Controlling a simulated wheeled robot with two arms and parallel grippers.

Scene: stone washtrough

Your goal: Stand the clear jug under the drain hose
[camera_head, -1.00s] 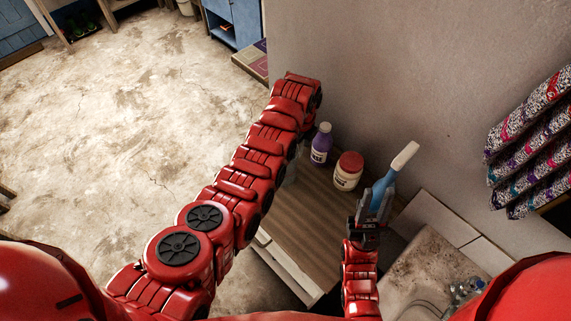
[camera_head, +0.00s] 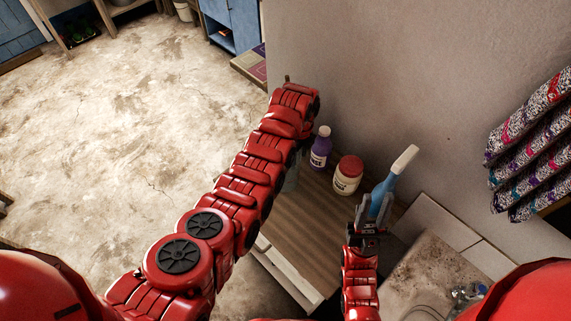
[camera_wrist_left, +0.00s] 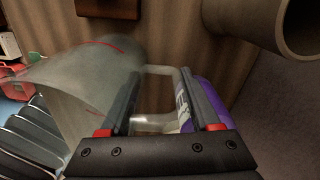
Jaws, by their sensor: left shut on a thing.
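The clear jug (camera_wrist_left: 85,75) fills the left of the left wrist view, with red marks on its side. My left gripper (camera_wrist_left: 160,85) is shut on its handle (camera_wrist_left: 155,70). In the head view my left arm hides this gripper and most of the jug; a pale sliver of the jug (camera_head: 291,180) shows beside the arm, over the wooden counter. A wide grey tube (camera_wrist_left: 270,20), perhaps the drain hose, has its open end at the upper right, apart from the jug. My right gripper (camera_head: 367,215) is at a blue tool with a white tip (camera_head: 382,195); whether it grips it is unclear.
A purple bottle (camera_head: 320,148) and a red-lidded jar (camera_head: 347,176) stand on the counter (camera_head: 290,230) by the wall. The purple bottle (camera_wrist_left: 208,95) is close behind the gripper's right finger. The stone trough (camera_head: 440,275) is at right; rolled rag rugs (camera_head: 530,145) hang above.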

